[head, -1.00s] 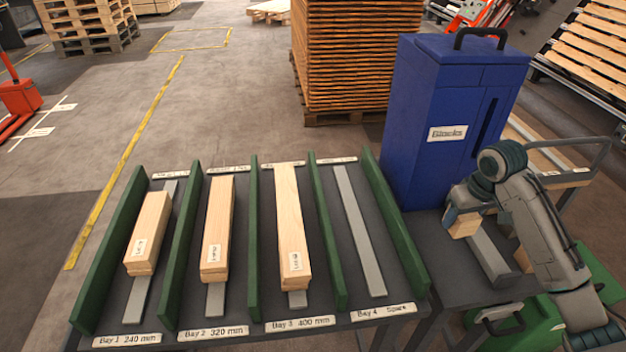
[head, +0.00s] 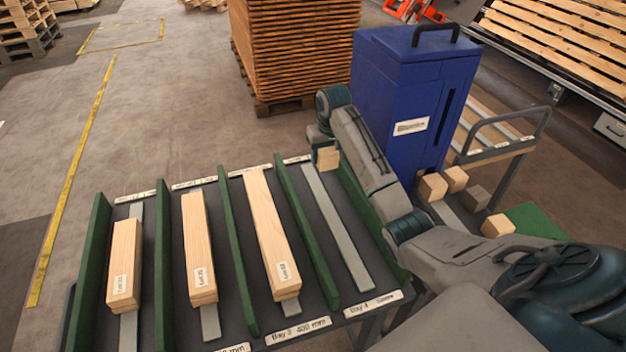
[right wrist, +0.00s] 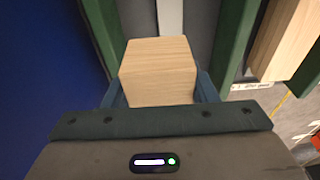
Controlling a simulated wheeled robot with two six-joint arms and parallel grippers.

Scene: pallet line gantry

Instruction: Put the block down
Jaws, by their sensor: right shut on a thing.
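My right gripper (head: 326,149) is shut on a pale wooden block (head: 328,159). It holds the block over the far end of Bay 4, the bay with the Spare label. In the right wrist view the block (right wrist: 158,72) sits between the two blue fingers, with the grey strip (right wrist: 170,17) of a bay beyond it. Whether the block touches anything below cannot be told. Bay 4's grey strip (head: 338,228) is otherwise bare in the head view. My left gripper is not in view.
Bays 1 to 3 hold stacked boards (head: 272,230), split by green dividers (head: 307,235). A blue Blocks box (head: 410,95) stands right of Bay 4, with several loose blocks (head: 432,187) in front of it. A tall pallet stack (head: 295,50) stands behind.

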